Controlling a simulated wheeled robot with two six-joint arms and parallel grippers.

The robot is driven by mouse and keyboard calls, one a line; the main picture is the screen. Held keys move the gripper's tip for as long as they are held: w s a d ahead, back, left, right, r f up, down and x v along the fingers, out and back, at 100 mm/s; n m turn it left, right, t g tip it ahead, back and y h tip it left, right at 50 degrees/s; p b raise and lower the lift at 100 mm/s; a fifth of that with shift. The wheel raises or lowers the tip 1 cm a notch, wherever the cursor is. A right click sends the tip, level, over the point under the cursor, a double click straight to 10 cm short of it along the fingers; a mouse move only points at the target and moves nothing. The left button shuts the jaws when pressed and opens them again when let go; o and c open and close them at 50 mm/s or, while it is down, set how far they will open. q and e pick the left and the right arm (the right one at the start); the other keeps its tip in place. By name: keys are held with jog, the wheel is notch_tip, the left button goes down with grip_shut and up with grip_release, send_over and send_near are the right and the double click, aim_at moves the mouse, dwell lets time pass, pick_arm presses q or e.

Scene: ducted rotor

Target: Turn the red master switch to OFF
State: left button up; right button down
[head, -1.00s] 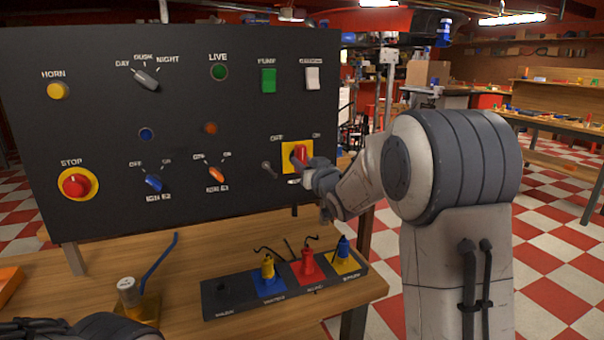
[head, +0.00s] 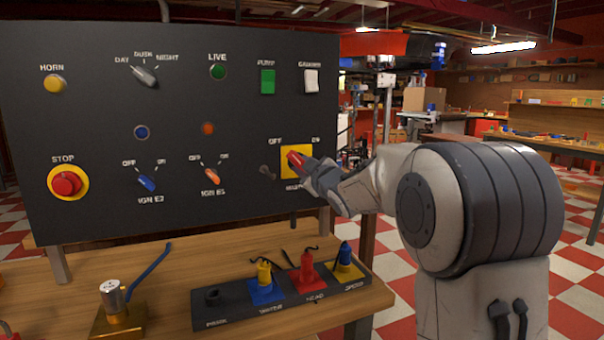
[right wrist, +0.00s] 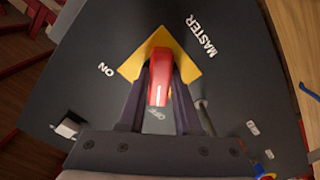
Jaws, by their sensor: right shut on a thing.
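The red master switch (head: 296,158) sits on a yellow square plate (head: 285,172) at the panel's lower right, between the printed OFF and ON. Its handle leans up and left, toward OFF. My right gripper (head: 309,167) comes from the right and is shut on the handle, hiding part of it and the MASTER label. In the right wrist view the red handle (right wrist: 159,82) lies between the two dark fingers, its near end over the partly hidden OFF print. My left gripper is not in view.
A plug tray (head: 235,311) and a brass-based device (head: 118,318) stand on the wooden table below.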

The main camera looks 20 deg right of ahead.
jog(key=shift+n, duration=0.3)
dwell(0.4)
jog(key=c, duration=0.6)
grip_release()
jog(key=s, duration=1)
jog(key=shift+s+d, duration=0.15)
jog(key=shift+s, duration=0.1)
